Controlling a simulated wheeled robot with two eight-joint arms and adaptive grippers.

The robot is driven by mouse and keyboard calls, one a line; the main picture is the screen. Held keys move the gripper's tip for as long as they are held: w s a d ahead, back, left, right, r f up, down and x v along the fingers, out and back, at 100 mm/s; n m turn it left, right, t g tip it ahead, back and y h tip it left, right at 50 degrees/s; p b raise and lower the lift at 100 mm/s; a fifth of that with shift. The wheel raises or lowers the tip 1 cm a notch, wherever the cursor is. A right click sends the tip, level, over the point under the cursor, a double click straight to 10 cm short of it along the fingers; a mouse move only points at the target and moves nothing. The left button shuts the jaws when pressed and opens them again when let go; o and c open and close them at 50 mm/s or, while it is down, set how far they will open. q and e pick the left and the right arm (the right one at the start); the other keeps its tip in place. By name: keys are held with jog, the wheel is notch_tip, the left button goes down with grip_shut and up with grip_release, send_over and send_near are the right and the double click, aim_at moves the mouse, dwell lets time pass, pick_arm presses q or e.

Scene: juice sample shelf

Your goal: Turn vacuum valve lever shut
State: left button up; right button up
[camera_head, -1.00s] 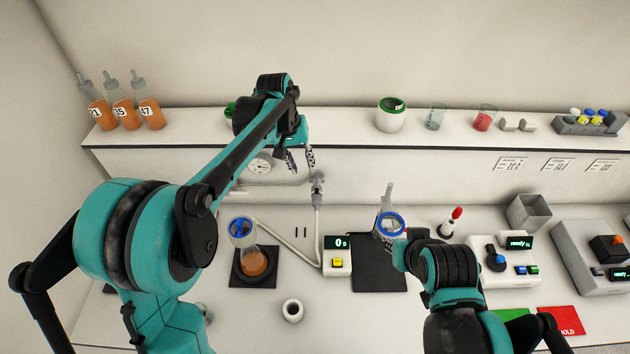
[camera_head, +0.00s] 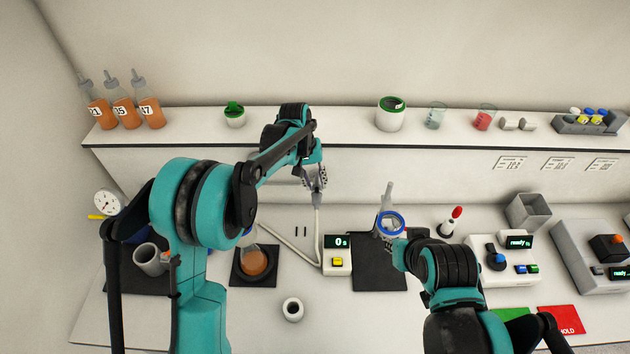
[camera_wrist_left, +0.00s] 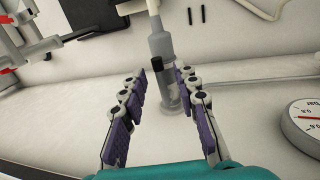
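A grey upright fitting (camera_head: 318,188) sits at the top of the pale hose, below the shelf front. It also shows in the left wrist view (camera_wrist_left: 160,45). My left gripper (camera_head: 310,178) is at this fitting, with its two fingers (camera_wrist_left: 162,82) apart on either side of it. A round gauge (camera_wrist_left: 307,122) shows at the right of the wrist view. My right gripper (camera_head: 397,246) is beside a blue-ringed vessel (camera_head: 390,225); its fingers are mostly hidden.
The pale hose (camera_head: 285,246) runs across the bench by a timer box (camera_head: 338,262). A flask of orange liquid (camera_head: 254,262) stands on a dark pad. A white dial (camera_head: 108,203) is at the left.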

pick_arm(q)
grip_shut()
jog(key=n+b, duration=0.1)
jog(key=d+n, duration=0.1)
jog(key=n, duration=0.1)
jog(key=shift+d+f+t+b, duration=0.1)
jog(key=shift+d+t+b, duration=0.1)
jog(key=shift+t+b, duration=0.15)
jog(key=shift+w+d+n+t+y+b, duration=0.35)
jog(key=shift+w+d+n, duration=0.35)
jog(key=shift+n, duration=1.75)
jog(key=shift+w+d+n+t+y+b, duration=0.15)
jog(key=shift+w+d+n+y+b, duration=0.35)
jog(key=shift+n, duration=2)
jog(key=shift+w+d+n+t+y+b, duration=0.25)
jog(key=shift+w+d+n+b, duration=0.45)
jog(key=shift+n, duration=1.75)
jog(key=shift+w, duration=0.2)
